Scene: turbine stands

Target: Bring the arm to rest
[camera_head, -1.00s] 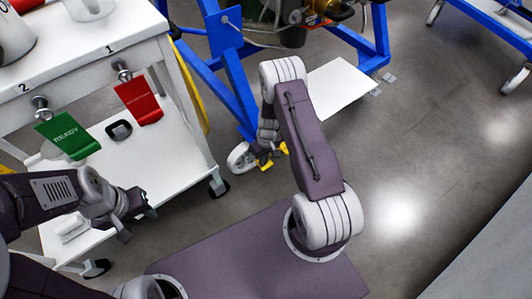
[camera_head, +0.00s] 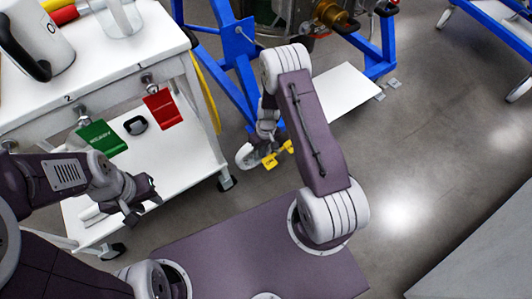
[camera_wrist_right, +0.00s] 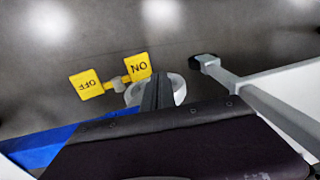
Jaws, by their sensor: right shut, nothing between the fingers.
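My right arm (camera_head: 318,135) is bent, its forearm pointing away from me above my base in the head view. Its gripper is mostly hidden there behind the arm. In the right wrist view the right gripper (camera_wrist_right: 158,85) has its dark fingers shut together, with nothing held, over the floor near a yellow ON/OFF caster pedal (camera_wrist_right: 112,78). My left gripper (camera_head: 142,199) is at the left in the head view, in front of the white cart's lower shelf. Its fingers look spread apart and empty.
A blue stand (camera_head: 234,50) with a caster (camera_head: 246,155) is ahead.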

